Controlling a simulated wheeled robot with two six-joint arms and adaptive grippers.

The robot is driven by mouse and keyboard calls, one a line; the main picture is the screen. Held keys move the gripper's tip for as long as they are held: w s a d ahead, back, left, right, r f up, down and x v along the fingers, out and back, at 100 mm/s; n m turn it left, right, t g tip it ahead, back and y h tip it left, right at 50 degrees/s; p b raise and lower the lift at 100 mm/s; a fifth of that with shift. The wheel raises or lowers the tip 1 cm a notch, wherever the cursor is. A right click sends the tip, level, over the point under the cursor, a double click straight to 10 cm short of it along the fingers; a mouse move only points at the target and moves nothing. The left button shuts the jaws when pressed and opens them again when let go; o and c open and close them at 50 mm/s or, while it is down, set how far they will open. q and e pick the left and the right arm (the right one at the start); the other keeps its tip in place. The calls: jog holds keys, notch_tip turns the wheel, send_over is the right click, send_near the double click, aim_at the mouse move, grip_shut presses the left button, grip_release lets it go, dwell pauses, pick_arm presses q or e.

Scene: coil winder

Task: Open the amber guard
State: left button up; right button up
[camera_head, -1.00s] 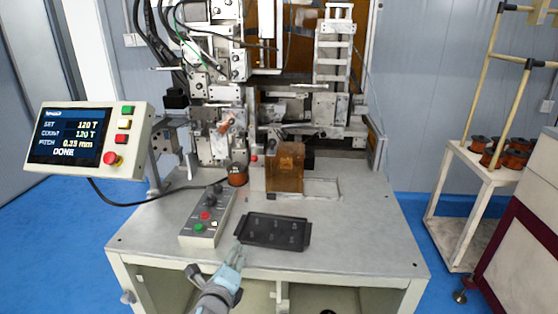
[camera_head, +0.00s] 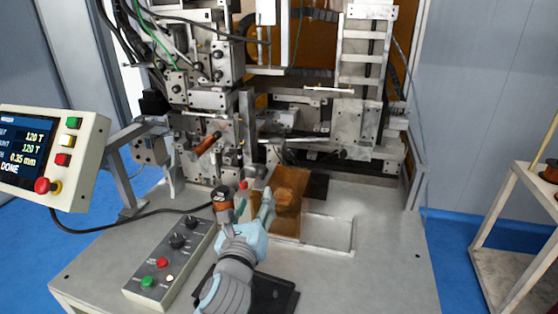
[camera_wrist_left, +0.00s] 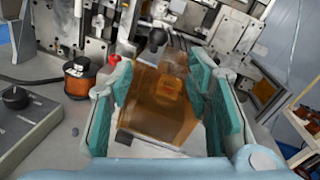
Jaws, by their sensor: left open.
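The amber guard (camera_head: 287,203) is a see-through orange-brown box on the machine's table, beside a shallow rectangular recess. It looks closed over a part that shows dimly through it. My left gripper (camera_head: 265,207) is at its front left side in the head view. In the left wrist view the amber guard (camera_wrist_left: 165,100) appears between the two teal finger pads of my left gripper (camera_wrist_left: 160,80), which is open. I cannot tell whether a finger touches it. My right gripper is not in view.
A copper spool (camera_head: 222,205) stands close to the left of my gripper. A control box with knobs and buttons (camera_head: 170,262) lies to the left. A black tray (camera_head: 272,296) is partly hidden beneath my arm. The winding machine (camera_head: 212,95) rises behind.

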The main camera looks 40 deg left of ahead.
aim_at(261, 173)
pick_arm(q)
jog(key=w+a, duration=0.1)
jog(key=w, duration=0.1)
jog(key=w+a+r, duration=0.1)
jog(key=w+a, duration=0.1)
jog(key=x, duration=0.8)
jog(key=shift+w+f+b, duration=0.25)
jog(key=shift+w+b, duration=0.05)
jog(key=shift+b, duration=0.1)
jog(key=shift+s+r, duration=0.15)
jog(key=shift+s, duration=0.1)
jog(key=shift+w, duration=0.15)
grip_shut()
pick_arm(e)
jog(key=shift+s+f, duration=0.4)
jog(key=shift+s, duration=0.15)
